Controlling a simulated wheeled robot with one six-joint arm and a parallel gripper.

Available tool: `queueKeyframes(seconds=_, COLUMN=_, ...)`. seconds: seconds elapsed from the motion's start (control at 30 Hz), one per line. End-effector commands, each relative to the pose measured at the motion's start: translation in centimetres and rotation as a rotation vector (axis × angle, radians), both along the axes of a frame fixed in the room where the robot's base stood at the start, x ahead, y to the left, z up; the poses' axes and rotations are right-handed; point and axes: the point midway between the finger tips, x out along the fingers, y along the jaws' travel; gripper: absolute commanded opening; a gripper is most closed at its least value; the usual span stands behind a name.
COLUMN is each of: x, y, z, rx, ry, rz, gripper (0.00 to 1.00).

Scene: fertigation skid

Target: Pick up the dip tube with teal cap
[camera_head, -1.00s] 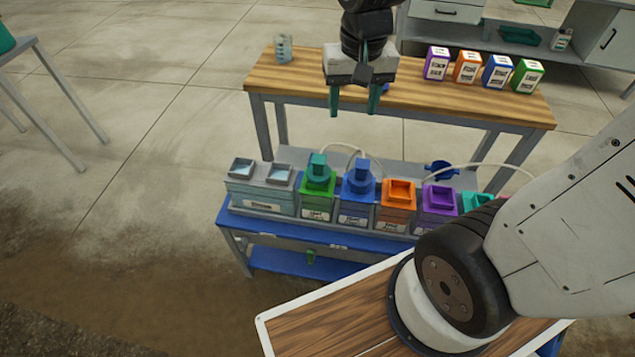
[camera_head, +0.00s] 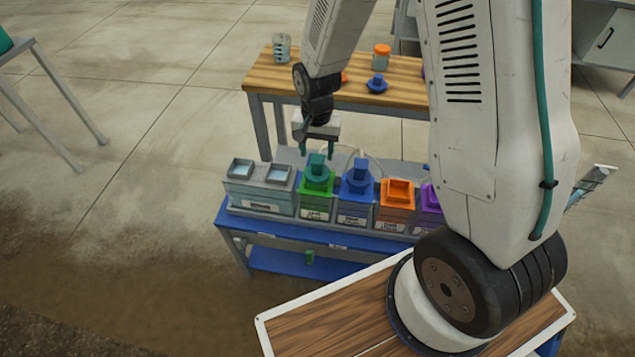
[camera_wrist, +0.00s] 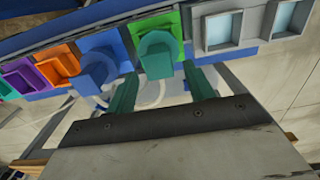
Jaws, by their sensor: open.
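The teal cap (camera_head: 316,167) of the dip tube sits upright on the green container (camera_head: 319,199) in the row of containers. The tube below the cap is hidden. In the wrist view the teal cap (camera_wrist: 158,58) shows just ahead of my fingers, on its green base. My gripper (camera_head: 318,148) is open and empty, pointing down just above and behind the teal cap. In the wrist view its two teal fingers (camera_wrist: 162,90) are spread, with the cap roughly between them in line but beyond the tips. I cannot tell whether anything touches.
A blue cap (camera_head: 358,178) stands on the blue container close to the right. Left is a grey container (camera_head: 260,190) with two square openings; right are an open orange container (camera_head: 397,196) and a purple one (camera_head: 428,202). The wooden table (camera_head: 268,80) behind carries a glass, jar and blue part.

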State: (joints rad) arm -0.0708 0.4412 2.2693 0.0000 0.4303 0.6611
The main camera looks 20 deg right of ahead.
Motion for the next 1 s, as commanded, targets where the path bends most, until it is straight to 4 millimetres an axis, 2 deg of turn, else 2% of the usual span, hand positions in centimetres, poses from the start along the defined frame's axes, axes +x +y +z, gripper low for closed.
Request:
queueKeyframes(seconds=0.3, x=-0.3, y=-0.1, z=-4.4, rx=-0.001, ry=0.003, rz=0.001, gripper=0.53)
queueKeyframes(seconds=0.6, x=-0.2, y=-0.1, z=-4.9, rx=0.000, ry=0.000, rz=0.001, gripper=0.53)
queueKeyframes(seconds=0.67, x=-0.2, y=-0.1, z=-4.9, rx=0.000, ry=0.000, rz=0.001, gripper=0.39)
queueKeyframes(seconds=0.8, x=-0.2, y=-0.1, z=-4.9, rx=0.001, ry=0.001, rz=0.001, gripper=0.00)
queueKeyframes(seconds=1.0, x=-0.2, y=-0.1, z=-4.8, rx=0.000, ry=0.000, rz=0.001, gripper=0.00)
